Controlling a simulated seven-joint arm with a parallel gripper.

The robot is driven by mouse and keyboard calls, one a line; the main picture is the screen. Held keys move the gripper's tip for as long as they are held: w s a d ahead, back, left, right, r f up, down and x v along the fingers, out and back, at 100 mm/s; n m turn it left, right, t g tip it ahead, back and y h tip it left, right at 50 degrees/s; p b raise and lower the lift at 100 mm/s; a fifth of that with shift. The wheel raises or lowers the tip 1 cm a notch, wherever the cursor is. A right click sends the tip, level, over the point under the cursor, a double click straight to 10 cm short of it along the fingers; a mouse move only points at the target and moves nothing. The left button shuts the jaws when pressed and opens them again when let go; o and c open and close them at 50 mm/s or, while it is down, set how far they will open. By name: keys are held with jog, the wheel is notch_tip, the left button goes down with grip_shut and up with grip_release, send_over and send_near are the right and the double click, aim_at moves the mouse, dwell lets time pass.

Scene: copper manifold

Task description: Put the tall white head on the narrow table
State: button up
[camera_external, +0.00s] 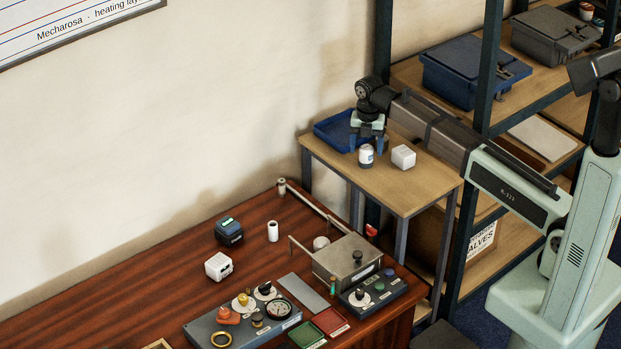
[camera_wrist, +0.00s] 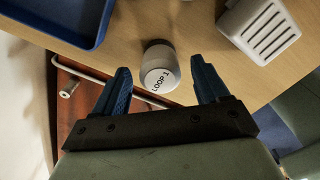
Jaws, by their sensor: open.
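The narrow table (camera_external: 425,188) is the light wooden one against the wall; its top also shows in the wrist view (camera_wrist: 190,20). A white cylindrical head marked LOOP 1 (camera_wrist: 158,68) stands upright on it, near its front edge; it shows in the external view (camera_external: 366,156). My gripper (camera_external: 367,146) is above this head, open, with blue fingers. In the wrist view my gripper (camera_wrist: 160,72) has a finger on each side of the head, with gaps showing. Another upright white cylinder (camera_external: 272,231) stands on the red-brown desk.
A blue tray (camera_external: 333,131) lies behind the head on the narrow table. A white slotted block (camera_external: 403,156) stands close to its right. The lower desk (camera_external: 150,300) holds a metal box (camera_external: 345,258), control panels and small parts. A dark shelf post (camera_external: 486,70) is at right.

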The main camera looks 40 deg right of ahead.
aim_at(367, 147)
notch_tip(367, 147, up, 10)
jog(key=shift+f, duration=0.25)
jog(key=shift+o, duration=0.3)
